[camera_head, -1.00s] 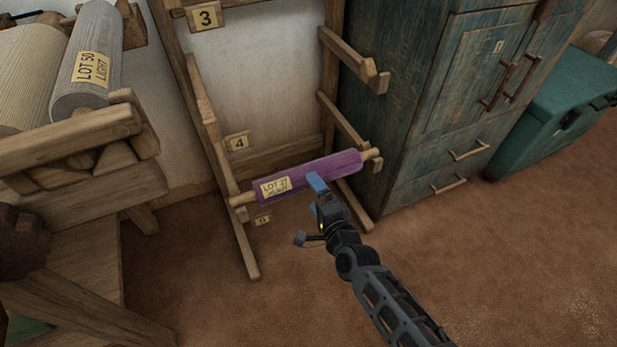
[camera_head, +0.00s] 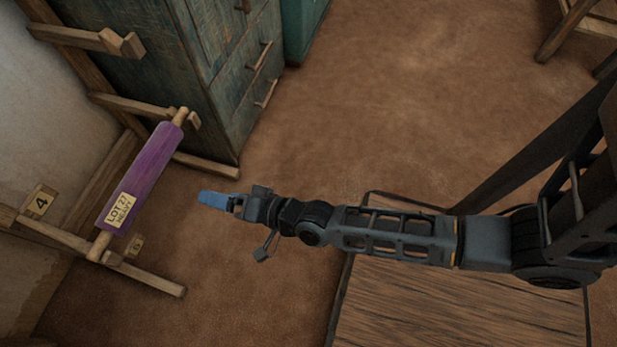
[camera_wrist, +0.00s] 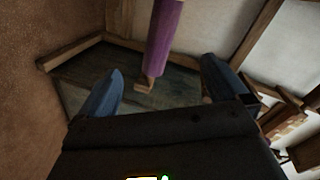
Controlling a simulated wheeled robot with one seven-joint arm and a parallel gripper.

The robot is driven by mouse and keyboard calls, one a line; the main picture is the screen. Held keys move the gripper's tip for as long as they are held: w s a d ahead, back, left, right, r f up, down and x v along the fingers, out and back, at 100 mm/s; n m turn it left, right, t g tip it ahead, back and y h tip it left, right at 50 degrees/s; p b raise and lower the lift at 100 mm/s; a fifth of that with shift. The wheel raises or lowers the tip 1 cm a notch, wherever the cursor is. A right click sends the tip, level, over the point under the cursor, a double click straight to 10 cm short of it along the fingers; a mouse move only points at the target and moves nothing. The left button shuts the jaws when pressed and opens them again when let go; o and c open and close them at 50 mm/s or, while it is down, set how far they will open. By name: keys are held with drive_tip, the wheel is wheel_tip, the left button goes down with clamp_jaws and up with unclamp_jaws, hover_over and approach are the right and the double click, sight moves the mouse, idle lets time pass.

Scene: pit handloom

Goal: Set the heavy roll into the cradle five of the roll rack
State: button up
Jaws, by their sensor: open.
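The heavy roll (camera_head: 148,172) is purple, with wooden rod ends and a yellow label reading LOT 27 HEAVY. In the wrist view, part of the roll (camera_wrist: 165,42) shows beyond and between my spread fingers (camera_wrist: 160,88).
A blue-green cabinet (camera_head: 222,75) stands close behind the rack's far end. A teal chest (camera_head: 303,28) is beyond it. A wooden surface (camera_head: 450,305) lies below my arm. The brown floor (camera_head: 400,110) is clear between the rack and the wooden legs at top right.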

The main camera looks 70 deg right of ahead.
drive_tip(key=s+r+n, duration=0.3)
drive_tip(key=s+r, duration=0.1)
drive_tip(key=s, duration=0.4)
drive_tip(key=s+r+n, duration=0.3)
drive_tip(key=s+r, duration=0.1)
drive_tip(key=s, duration=0.3)
drive_tip(key=s+a+r+n, duration=0.1)
drive_tip(key=s+r+n, duration=0.6)
drive_tip(key=r, duration=0.8)
drive_tip(key=s, duration=0.3)
drive_tip(key=shift+s+g, duration=0.15)
drive_tip(key=shift+g, duration=0.25)
drive_tip(key=shift+r, duration=0.1)
